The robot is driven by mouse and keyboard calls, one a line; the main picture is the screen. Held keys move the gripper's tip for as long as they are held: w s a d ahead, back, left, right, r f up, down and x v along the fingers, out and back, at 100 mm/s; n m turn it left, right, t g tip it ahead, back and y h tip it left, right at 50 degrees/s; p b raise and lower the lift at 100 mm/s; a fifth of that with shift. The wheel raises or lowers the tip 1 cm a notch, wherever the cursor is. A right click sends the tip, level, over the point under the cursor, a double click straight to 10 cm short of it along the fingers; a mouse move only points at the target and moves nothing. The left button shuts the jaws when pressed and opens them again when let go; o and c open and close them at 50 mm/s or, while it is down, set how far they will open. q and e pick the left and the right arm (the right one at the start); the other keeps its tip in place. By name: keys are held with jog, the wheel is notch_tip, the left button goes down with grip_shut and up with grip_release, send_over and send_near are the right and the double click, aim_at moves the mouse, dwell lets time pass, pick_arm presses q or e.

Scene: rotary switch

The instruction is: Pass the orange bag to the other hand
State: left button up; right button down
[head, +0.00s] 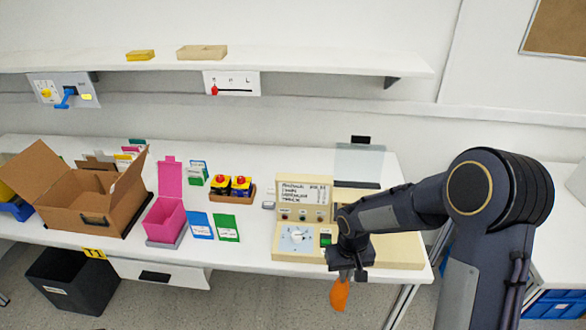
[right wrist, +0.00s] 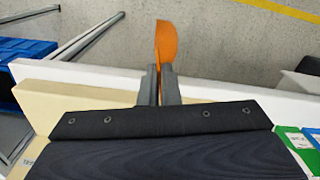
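The orange bag (head: 340,295) hangs below my right gripper (head: 347,274) in the head view, in front of the table's front edge. In the right wrist view the orange bag (right wrist: 165,44) sticks out edge-on from between the two fingertips of my right gripper (right wrist: 164,84). The fingers are shut on it. The floor shows beyond the bag. My left gripper is not in view in either picture.
An open cardboard box (head: 90,200) and a pink box (head: 166,219) stand further left. A dark bin (head: 70,283) is on the floor.

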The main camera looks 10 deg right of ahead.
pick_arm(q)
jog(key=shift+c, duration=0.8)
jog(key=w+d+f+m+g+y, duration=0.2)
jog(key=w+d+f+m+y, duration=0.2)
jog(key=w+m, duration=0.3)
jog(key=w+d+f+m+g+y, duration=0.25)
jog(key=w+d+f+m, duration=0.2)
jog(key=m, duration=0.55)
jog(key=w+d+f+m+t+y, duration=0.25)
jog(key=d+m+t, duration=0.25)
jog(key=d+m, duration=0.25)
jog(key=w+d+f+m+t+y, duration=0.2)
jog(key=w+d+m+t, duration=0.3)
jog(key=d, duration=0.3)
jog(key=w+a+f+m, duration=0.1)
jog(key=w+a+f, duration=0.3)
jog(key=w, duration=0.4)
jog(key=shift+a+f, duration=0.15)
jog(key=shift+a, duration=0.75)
pick_arm(e)
jog(key=w+a+r+n, duration=0.2)
jog(key=w+a+n, duration=0.1)
jog(key=a, duration=0.9)
jog(key=w+a+r+n, duration=0.3)
jog(key=w+a+n, duration=0.1)
jog(key=a, duration=0.8)
jog(key=shift+w+a, duration=0.3)
jog(key=shift+w, duration=0.25)
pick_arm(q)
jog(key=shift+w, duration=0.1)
